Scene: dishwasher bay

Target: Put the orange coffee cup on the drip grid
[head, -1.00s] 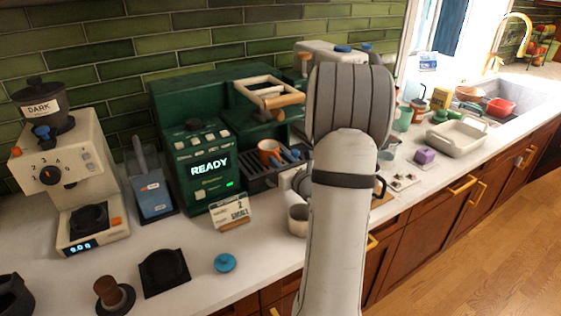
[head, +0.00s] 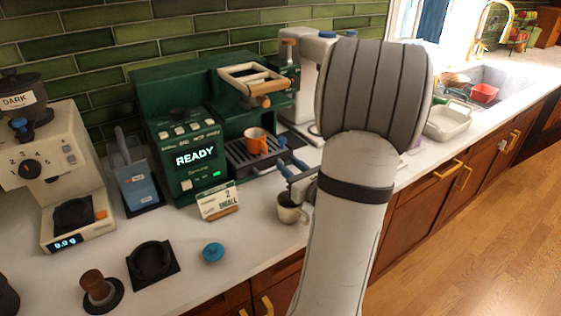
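The orange coffee cup (head: 256,139) stands upright on the dark drip grid (head: 238,158) of the green coffee machine, below the portafilter. My gripper (head: 291,167) shows in part at the left of my arm, with blue fingertips. The fingertips look spread apart with nothing between them. They are right of the cup and in front of the grid's right end, with a visible gap to the cup. My arm hides the rest of the gripper.
A grey metal cup (head: 291,209) stands on the counter below my gripper. A small sign (head: 218,201) stands before the green coffee machine (head: 183,140). A blue-lidded white machine (head: 311,85) is behind my arm. A grinder (head: 65,175) stands at left.

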